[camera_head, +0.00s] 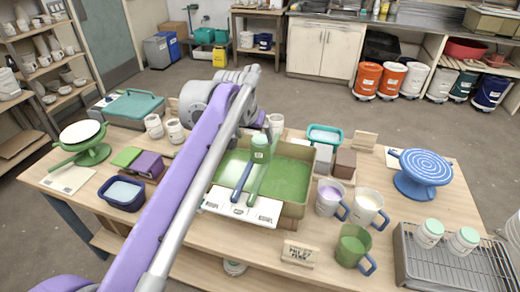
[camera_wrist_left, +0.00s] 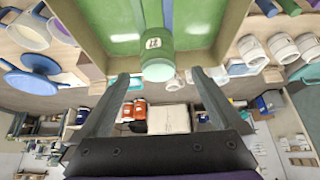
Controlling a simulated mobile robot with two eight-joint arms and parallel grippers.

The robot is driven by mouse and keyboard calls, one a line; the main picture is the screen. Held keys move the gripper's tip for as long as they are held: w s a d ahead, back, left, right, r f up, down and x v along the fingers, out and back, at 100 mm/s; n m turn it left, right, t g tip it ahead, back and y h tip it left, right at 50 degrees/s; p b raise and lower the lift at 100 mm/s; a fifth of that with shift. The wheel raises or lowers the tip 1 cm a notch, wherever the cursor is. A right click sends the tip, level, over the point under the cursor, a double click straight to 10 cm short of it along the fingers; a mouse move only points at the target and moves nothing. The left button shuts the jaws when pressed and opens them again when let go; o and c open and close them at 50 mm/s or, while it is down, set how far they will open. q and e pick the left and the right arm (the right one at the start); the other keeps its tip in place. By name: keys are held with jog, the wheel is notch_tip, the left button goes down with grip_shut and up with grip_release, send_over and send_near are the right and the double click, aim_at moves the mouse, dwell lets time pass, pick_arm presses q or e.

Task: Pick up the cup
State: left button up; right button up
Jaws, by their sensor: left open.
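A small green cup (camera_head: 260,148) with a pale top and a label stands in the green-filled tray (camera_head: 296,152) on the table. In the left wrist view the cup (camera_wrist_left: 157,43) is between and just beyond the two fingertips. My left gripper (camera_head: 264,128) is at the cup's far side in the head view, partly hidden by my purple arm. In the wrist view my left gripper (camera_wrist_left: 158,76) has its fingers wide apart, with nothing held. Whether a finger touches the cup cannot be told. My right gripper is in neither view.
Blue and green handled tools (camera_head: 241,182) lean over the tray's front near white label cards (camera_head: 241,207). Purple (camera_head: 329,198), cream (camera_head: 367,206) and green (camera_head: 352,246) mugs stand right of it. A blue turntable (camera_head: 420,170) and a wire rack (camera_head: 450,262) are further right.

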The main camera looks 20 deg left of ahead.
aim_at(260, 147)
pick_arm(q)
jog(key=x, duration=0.9)
jog(key=shift+w+d, duration=0.2)
grip_shut()
